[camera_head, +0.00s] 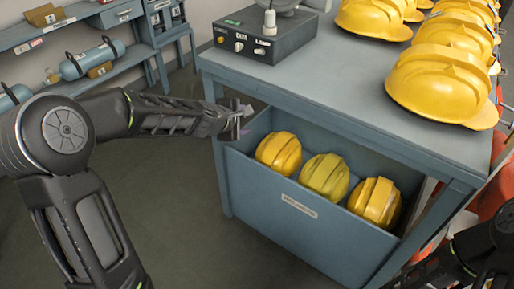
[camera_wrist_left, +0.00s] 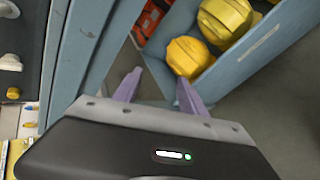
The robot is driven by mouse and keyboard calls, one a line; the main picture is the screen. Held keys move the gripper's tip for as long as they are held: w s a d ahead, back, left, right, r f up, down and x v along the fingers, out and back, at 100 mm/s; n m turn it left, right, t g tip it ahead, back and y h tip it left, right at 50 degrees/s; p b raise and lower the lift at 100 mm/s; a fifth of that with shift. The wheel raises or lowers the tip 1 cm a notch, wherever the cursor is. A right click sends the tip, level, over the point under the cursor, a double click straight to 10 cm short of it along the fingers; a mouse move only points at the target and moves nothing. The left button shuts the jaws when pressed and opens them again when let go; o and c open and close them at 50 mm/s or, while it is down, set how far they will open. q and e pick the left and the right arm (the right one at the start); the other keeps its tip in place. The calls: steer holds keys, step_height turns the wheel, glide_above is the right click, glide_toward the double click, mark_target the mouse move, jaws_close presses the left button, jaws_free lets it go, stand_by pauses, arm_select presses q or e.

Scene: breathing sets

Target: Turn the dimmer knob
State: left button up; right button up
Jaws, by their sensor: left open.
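The dark control box (camera_head: 265,37) stands on the far left corner of the blue-grey workbench. Its front carries a yellow knob (camera_head: 221,41), a pale knob (camera_head: 239,47) under a label that seems to read DIM, and a switch (camera_head: 260,51) under LAMP. In the left wrist view a pale knob (camera_wrist_left: 10,62) shows on the dark panel at the left edge. My left gripper (camera_head: 240,118) is open and empty, below the box and beside the bench's left edge. Its fingers (camera_wrist_left: 159,80) are apart. My right arm shows at bottom right, its gripper out of view.
Several yellow helmets (camera_head: 428,82) stand on the bench (camera_head: 330,85). A blue bin (camera_head: 260,193) holding 3 helmets is below the bench top, close to my left gripper. Shelves (camera_head: 95,75) with gas cylinders stand at the back left. The floor (camera_head: 180,190) between is clear.

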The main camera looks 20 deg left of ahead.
arm_select(q)
steer(key=s+d+f+m+g+h+p, duration=0.1)
steer(key=s+d+f+m+g+p, duration=0.1)
steer(key=f, duration=0.6)
steer(key=s+d+m+p, duration=0.1)
steer(key=s+d+m, duration=0.1)
steer(key=d, duration=0.1)
steer(key=shift+s+d, duration=0.25)
steer(key=shift+d, duration=0.05)
